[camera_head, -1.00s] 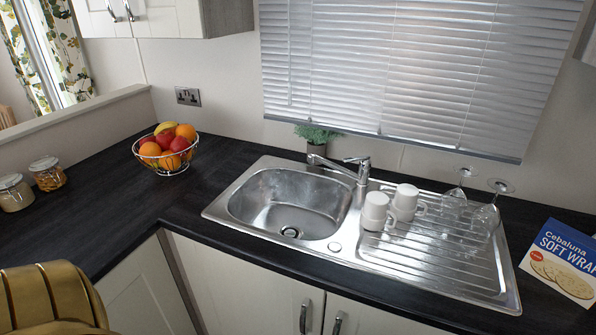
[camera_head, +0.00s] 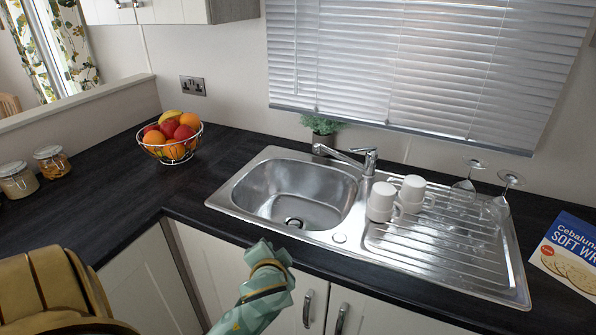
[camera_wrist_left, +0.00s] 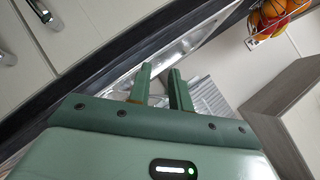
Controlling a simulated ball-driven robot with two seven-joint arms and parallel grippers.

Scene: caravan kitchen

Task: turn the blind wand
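A closed grey slatted blind (camera_head: 430,60) hangs over the window in the head view. A thin upright line on its left part (camera_head: 317,60) may be the wand; it is too faint to tell it from a cord. My left gripper (camera_head: 266,262) is low in front of the sink's front edge, well below and apart from the blind. In the left wrist view the gripper (camera_wrist_left: 160,72) has its two green fingers apart, with nothing between them. My right gripper is not in view.
The steel sink (camera_head: 235,205) and tap (camera_head: 368,160) lie between gripper and blind. A potted plant (camera_head: 322,126) stands under the blind. Mugs (camera_head: 382,200) and upturned glasses (camera_head: 500,205) stand on the drainer.

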